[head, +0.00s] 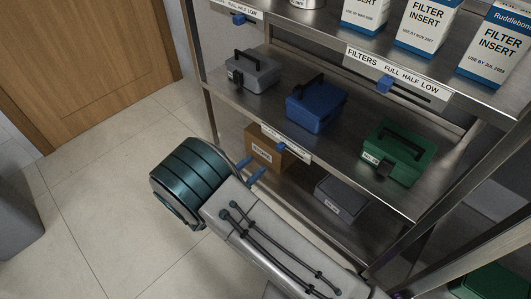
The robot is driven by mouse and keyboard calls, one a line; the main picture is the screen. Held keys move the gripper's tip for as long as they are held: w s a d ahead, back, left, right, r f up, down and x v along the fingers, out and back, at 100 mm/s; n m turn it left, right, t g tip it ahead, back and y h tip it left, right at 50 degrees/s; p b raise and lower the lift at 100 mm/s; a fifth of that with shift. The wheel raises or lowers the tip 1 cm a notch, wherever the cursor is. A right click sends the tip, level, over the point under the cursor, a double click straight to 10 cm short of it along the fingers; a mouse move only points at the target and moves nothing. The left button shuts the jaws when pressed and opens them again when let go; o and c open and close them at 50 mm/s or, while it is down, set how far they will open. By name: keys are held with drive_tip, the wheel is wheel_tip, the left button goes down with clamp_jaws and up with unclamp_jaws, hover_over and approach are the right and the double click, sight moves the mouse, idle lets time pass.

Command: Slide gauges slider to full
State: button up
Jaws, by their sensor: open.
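My gripper (251,169) is open, its two blue fingers apart and empty. It is just in front of a white label strip (286,144) on the middle shelf's front edge. The strip's print is too small to read, and I cannot make out a slider on it. A blue slider (239,19) sits on the top shelf's left strip, marked full, half, low; its name is cut off. I cannot tell which strip is for gauges.
The middle shelf holds a grey case (254,72), a blue case (316,105) and a green case (393,153). Below are a cardboard box (266,150) and a dark grey box (341,198). White filter boxes (428,28) stand above.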

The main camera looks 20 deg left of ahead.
drive_tip(key=v, duration=0.4)
drive_tip(key=shift+s+a+p, duration=0.1)
drive_tip(key=shift+p, duration=0.2)
idle(0.3)
